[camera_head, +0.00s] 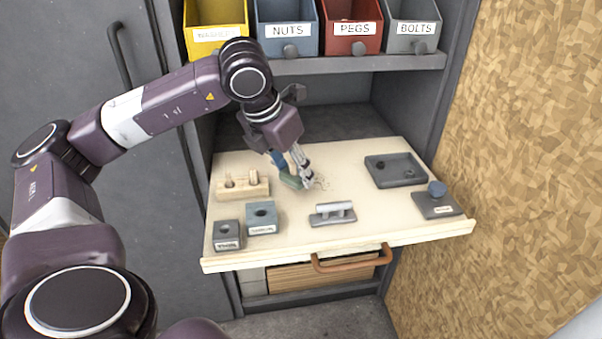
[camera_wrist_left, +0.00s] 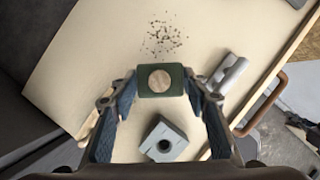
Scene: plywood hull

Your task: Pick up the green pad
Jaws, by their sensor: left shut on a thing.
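The green pad (camera_wrist_left: 174,69) is a small dark green block, with a round tan patch on the side facing the wrist camera. It sits between the two fingertips of my left gripper (camera_wrist_left: 162,82), which is shut on it. In the head view the green pad (camera_head: 291,181) shows at the fingertips of my left gripper (camera_head: 299,174), over the middle of the pale wooden board (camera_head: 270,165). I cannot tell whether the pad touches the board. My right gripper is not in view.
Dark specks (camera_wrist_left: 160,40) lie on the board beyond the pad. Around it are a wooden peg block (camera_head: 243,188), two blocks with holes (camera_head: 262,217), a grey bar holder (camera_head: 332,214), a dark tray (camera_head: 394,170) and a knobbed plate (camera_head: 436,205). Labelled bins (camera_head: 287,30) stand on the shelf behind.

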